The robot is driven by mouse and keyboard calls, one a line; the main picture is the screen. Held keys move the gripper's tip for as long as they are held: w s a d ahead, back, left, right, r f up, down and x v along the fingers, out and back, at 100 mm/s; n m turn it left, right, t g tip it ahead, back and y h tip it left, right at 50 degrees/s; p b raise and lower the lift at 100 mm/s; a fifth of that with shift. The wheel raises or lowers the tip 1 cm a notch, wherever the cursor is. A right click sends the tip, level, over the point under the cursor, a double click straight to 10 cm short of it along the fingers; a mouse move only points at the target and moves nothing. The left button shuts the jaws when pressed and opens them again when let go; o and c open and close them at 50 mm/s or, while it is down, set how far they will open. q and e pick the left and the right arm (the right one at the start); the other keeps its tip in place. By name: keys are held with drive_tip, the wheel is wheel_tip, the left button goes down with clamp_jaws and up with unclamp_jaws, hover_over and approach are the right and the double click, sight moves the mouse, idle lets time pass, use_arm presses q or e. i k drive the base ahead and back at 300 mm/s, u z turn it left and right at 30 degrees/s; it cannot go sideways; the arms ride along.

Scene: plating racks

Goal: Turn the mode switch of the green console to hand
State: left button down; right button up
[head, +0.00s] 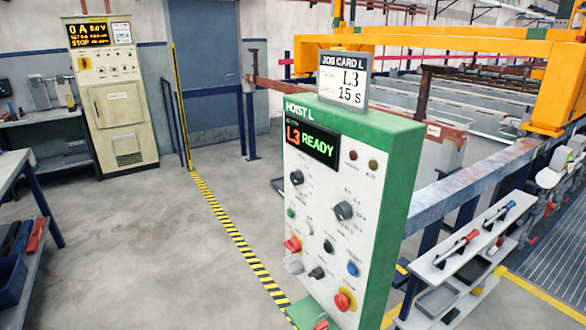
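The green console (400,190) stands upright in the middle of the head view, its white front panel turned to the left. It is marked HOIST L, and its display (312,145) reads L3 READY. The panel has an upper-left black knob (297,177), a larger black knob (344,211) at right, and smaller black knobs (328,247) lower down. The labels are too small to read, so I cannot tell which knob is the mode switch or where it points. A red knob (342,301) on yellow sits at the lower right. Neither of my grippers is in view.
A job card (343,80) reading L3, 15 S stands on top of the console. A tool shelf (460,245) and railing (470,185) are at right. A beige cabinet (120,105) stands at the back left. The floor left of the yellow-black line (230,230) is clear.

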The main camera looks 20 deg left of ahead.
sight(317, 273)
drive_tip(key=z, duration=0.3)
drive_tip(key=k, duration=0.3)
drive_tip(key=u, duration=1.05)
drive_tip(key=i, duration=1.1)
drive_tip(key=z, duration=0.4)
